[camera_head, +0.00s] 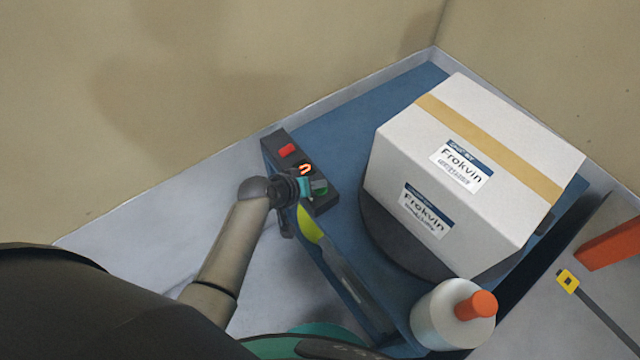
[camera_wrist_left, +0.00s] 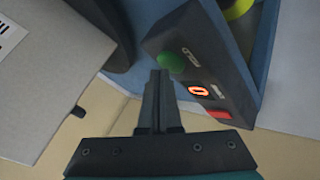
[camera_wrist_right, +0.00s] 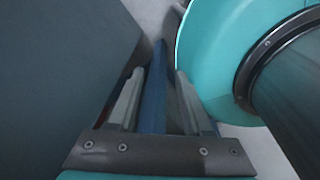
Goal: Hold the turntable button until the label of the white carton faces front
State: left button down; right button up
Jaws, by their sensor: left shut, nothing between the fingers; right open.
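The white carton (camera_head: 400,150) has a tan tape strip and sits on a dark round turntable (camera_head: 378,228). One Frokvin label (camera_head: 462,166) is on its top and another label (camera_head: 427,210) is on the side toward the lower left. A dark control box (camera_head: 325,201) carries a red button (camera_head: 287,150), a lit orange display and a green button (camera_wrist_left: 170,62). My left gripper (camera_wrist_left: 160,75) is shut and empty, its tips at the green button; I cannot tell whether they press it. My right gripper (camera_wrist_right: 157,90) is open, away from the carton.
The blue table (camera_head: 375,90) bears the turntable and control box. A white bottle with an orange cap (camera_head: 475,305) stands at the near corner. A yellow tag (camera_head: 568,281) and an orange block (camera_head: 610,245) lie at the right. Walls rise behind.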

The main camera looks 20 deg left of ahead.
pick_arm(q)
jog(key=shift+r+p, duration=0.3)
jog(key=shift+r, duration=0.15)
pick_arm(e)
jog(key=shift+s+r, duration=0.45)
pick_arm(q)
notch_tip(320, 180, up, 4)
jog(key=p, duration=0.4)
jog(key=shift+r+p, duration=0.25)
jog(key=shift+p, duration=0.1)
jog(key=shift+r+p, duration=0.3)
jog(key=shift+p, duration=0.05)
jog(key=shift+f, duration=0.1)
pick_arm(e)
jog(key=r, duration=0.2)
jog(key=w+r, duration=0.1)
jog(key=r, duration=0.2)
jog(key=shift+r, duration=0.15)
jog(key=shift+s, duration=0.45)
